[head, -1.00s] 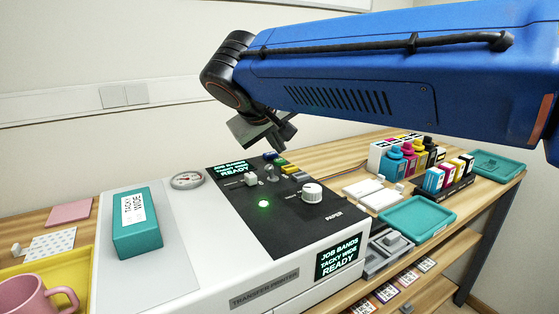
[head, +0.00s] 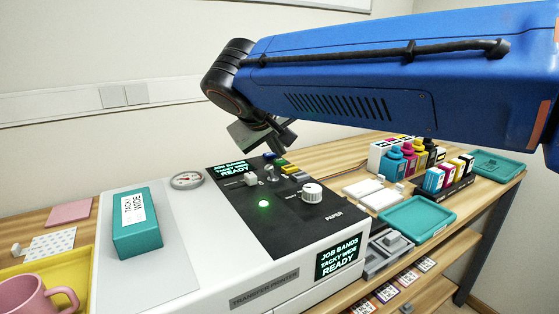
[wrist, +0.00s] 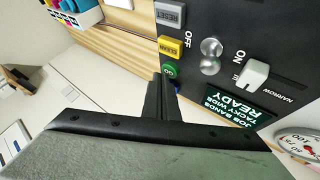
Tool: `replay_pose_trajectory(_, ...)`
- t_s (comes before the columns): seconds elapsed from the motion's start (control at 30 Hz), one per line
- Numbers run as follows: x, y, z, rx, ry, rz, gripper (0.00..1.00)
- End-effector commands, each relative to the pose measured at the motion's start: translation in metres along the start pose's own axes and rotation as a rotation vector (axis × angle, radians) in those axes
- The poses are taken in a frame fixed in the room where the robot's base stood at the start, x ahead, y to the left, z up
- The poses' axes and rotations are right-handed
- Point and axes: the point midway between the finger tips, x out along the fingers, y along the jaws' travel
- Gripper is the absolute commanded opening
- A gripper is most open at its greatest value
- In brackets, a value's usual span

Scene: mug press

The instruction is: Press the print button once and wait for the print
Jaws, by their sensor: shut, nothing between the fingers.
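The transfer printer (head: 265,289) has a black panel with a row of coloured buttons at its back edge. In the wrist view these are a grey RESET button (wrist: 170,14), a yellow CLEAN button (wrist: 170,47), a green GO button (wrist: 169,70) and a blue button (wrist: 174,87), partly hidden. My gripper (wrist: 163,78) is shut and empty, its narrow tips beside the green and blue buttons; I cannot tell whether they touch. In the head view my gripper (head: 287,136) is above the back of the panel. The small screen (head: 234,169) reads READY.
A switch (head: 251,180), a metal toggle (head: 271,172) and a white knob (head: 312,193) stand up from the panel. A green lamp (head: 264,204) is lit. A teal TACKY WIDE box (head: 137,240) lies on the printer's left. Ink bottles (head: 393,163) stand at the right.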

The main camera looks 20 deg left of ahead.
Motion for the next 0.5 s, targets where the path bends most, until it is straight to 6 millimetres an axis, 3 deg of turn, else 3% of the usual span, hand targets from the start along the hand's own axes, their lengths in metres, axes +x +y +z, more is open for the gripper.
replay_pose_trajectory(0.5,0.0036,-0.0026,0.0025,0.000,0.000,0.000,0.00)
